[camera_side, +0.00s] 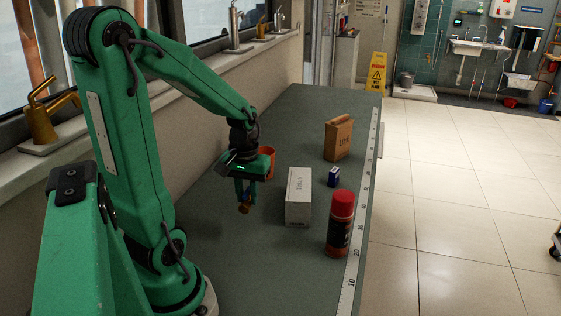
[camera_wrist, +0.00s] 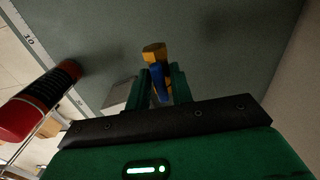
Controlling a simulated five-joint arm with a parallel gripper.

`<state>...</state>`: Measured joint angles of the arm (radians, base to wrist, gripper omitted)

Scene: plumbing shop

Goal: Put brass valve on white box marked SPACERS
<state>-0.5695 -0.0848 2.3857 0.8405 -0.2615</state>
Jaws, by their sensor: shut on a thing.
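My gripper (camera_side: 245,193) is shut on the brass valve (camera_side: 244,208), which hangs at the fingertips over the green bench top, left of the white box. In the wrist view, the valve's brass end (camera_wrist: 154,52) sticks out beyond my fingers (camera_wrist: 160,84), and a blue part shows between them. The white box (camera_side: 298,197) stands on the bench with small dark print, too small to read surely. A pale corner of the box (camera_wrist: 119,93) shows in the wrist view, left of my fingers; the rest is hidden. The valve and box are apart.
A red-capped dark bottle (camera_side: 340,225) stands right of the white box. An orange cup (camera_side: 267,162) stands behind my gripper, partly hidden. A ruler strip (camera_side: 358,240) runs along the bench's right edge.

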